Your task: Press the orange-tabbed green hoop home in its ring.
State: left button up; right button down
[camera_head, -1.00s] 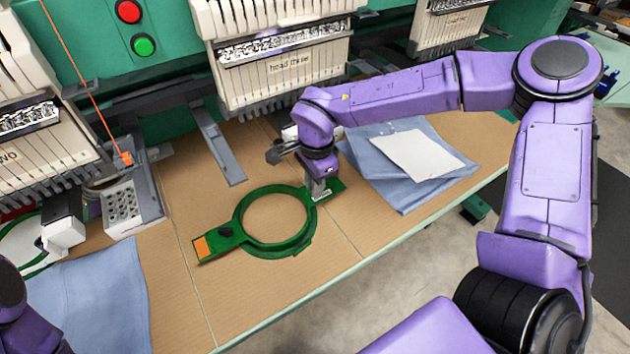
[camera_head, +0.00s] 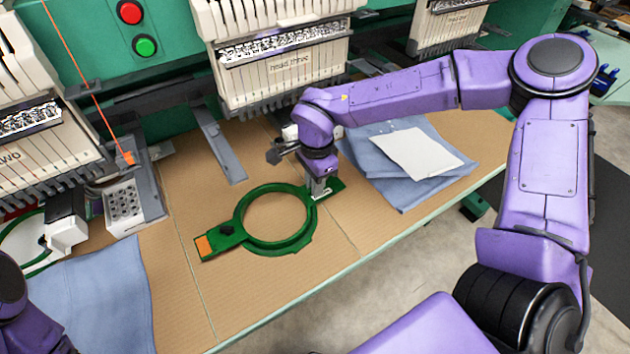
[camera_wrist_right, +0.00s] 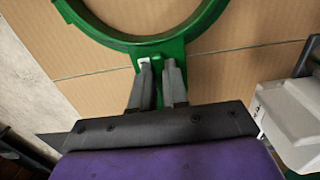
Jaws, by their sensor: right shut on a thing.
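The green hoop (camera_head: 249,242) lies over the brown tabletop, with its orange tab (camera_head: 204,246) on the left arm of the hoop. Its open middle shows bare tabletop. My right gripper (camera_head: 319,194) points down at the hoop's right-hand arm and is shut on it. In the right wrist view the two fingers of this gripper (camera_wrist_right: 158,72) close on the green tab of the hoop (camera_wrist_right: 150,47). I cannot tell whether the hoop touches the table or hangs just above it, and no separate ring shows under it. My left gripper is not in view.
Embroidery heads (camera_head: 283,62) stand along the back. Blue folded cloth with a white sheet (camera_head: 416,152) lies right of my gripper. Another blue cloth (camera_head: 95,290) lies at the left, near a white perforated block (camera_head: 124,208).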

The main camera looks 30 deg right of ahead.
jog(key=c, duration=1.1)
grip_release()
jog(key=shift+o, duration=0.2)
notch_tip(320, 180, up, 10)
jog(key=shift+d+r, duration=0.2)
jog(key=shift+r, duration=0.05)
